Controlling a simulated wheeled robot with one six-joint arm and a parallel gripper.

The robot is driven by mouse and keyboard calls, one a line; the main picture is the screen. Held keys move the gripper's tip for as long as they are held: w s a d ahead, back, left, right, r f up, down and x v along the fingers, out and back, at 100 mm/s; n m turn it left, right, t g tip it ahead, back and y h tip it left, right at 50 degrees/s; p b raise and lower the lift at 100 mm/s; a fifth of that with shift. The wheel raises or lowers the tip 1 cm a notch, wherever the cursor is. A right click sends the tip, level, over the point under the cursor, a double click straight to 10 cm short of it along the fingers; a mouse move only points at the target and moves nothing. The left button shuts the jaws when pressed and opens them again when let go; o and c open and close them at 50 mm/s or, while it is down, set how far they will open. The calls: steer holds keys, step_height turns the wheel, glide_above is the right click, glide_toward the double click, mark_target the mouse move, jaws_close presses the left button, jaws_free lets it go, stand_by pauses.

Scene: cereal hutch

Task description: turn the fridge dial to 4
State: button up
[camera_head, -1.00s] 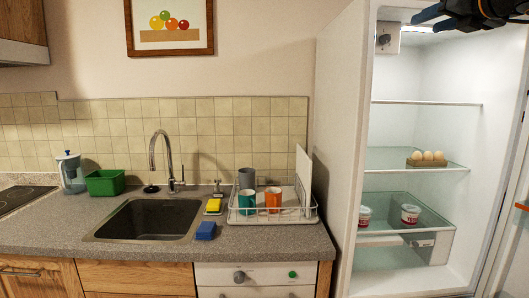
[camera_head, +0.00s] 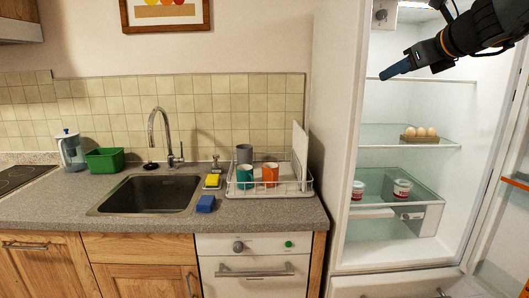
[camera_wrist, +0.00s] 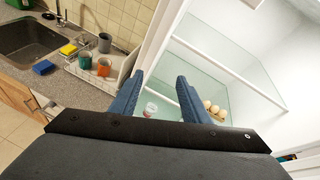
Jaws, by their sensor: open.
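The fridge dial (camera_head: 381,15) is a dark round knob on a light housing at the top left inside the open fridge (camera_head: 336,150). Its number markings are too small to read. My gripper (camera_head: 386,74) reaches in from the upper right, in front of the fridge opening and below the dial, not touching it. In the wrist view my gripper (camera_wrist: 160,82) shows its two blue fingers apart with nothing between them.
Eggs in a holder (camera_head: 420,134) stand on the middle glass shelf. Two tubs (camera_head: 402,188) sit on the shelf below. The fridge door (camera_head: 505,195) stands open at right. The counter at left holds a dish rack (camera_head: 270,188) and sink (camera_head: 150,194).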

steer(key=s+a+f+n+g, duration=0.2)
steer(key=s+a+f+n, duration=0.15)
steer(key=f, duration=0.55)
steer(key=s+a+f+n+g, duration=0.25)
steer(key=f+n, duration=0.25)
steer(key=f, duration=0.3)
steer(key=s+a+f+n+g, duration=0.2)
steer(key=a+f+n, duration=0.25)
steer(key=f, duration=0.45)
steer(key=s+a+f+n+g+h, duration=0.1)
steer(key=s+a+f+n+g, duration=0.1)
steer(key=s+f+n, duration=0.6)
steer(key=s+a+f+n+g+h, duration=0.1)
steer(key=s+a+f+n+g, duration=0.1)
steer(key=s+f+n, duration=0.7)
steer(key=shift+s+a+f+n+g, duration=0.2)
steer(key=shift+s+f+n+g, duration=0.1)
steer(key=shift+s+f+g, duration=0.5)
steer(key=shift+r, duration=0.1)
